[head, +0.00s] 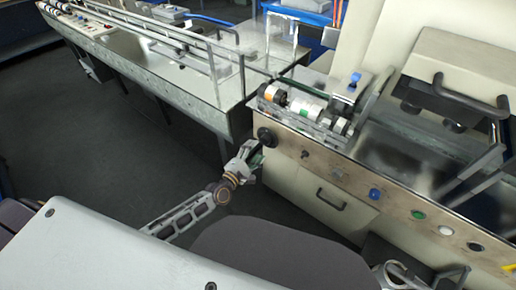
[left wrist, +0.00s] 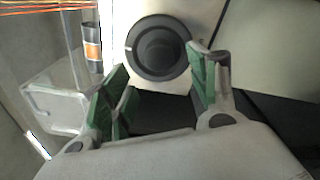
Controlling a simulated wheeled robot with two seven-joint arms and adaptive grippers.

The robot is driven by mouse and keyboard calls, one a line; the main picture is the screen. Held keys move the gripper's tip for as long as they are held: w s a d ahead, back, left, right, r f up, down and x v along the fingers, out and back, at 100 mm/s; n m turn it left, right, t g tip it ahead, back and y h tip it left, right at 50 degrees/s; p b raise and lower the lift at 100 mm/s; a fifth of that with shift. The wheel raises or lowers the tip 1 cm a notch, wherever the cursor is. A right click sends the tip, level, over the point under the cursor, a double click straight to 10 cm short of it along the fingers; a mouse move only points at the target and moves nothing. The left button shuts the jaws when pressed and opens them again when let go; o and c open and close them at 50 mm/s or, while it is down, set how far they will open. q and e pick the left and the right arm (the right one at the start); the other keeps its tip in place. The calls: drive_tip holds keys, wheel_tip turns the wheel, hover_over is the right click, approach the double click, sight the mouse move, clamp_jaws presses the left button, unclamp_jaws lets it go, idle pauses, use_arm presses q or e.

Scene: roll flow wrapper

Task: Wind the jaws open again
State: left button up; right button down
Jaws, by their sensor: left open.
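A round black knob (head: 265,137) sits on the front panel of the wrapper, at its left end. In the left wrist view the knob (left wrist: 159,48) faces the camera, with a small pale mark on its left rim. My left gripper (head: 250,155) is just in front of and below the knob in the head view. In the left wrist view my left gripper (left wrist: 160,65) is open, its green-padded fingers apart, with the knob beyond and between the tips. Whether a pad touches it I cannot tell. The rollers (head: 305,108) sit above the panel. Grey parts at the lower right may be my right gripper (head: 425,275).
The panel also carries a blue button (head: 375,194), a green button (head: 418,214) and a white button (head: 445,230). A drawer with a black handle (head: 330,198) is below. A long metal conveyor table (head: 150,75) stands at the left. Dark floor (head: 90,130) is clear.

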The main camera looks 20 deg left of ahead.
use_arm(q)
drive_tip(key=v, duration=0.6)
drive_tip(key=shift+s, duration=0.15)
idle(0.8)
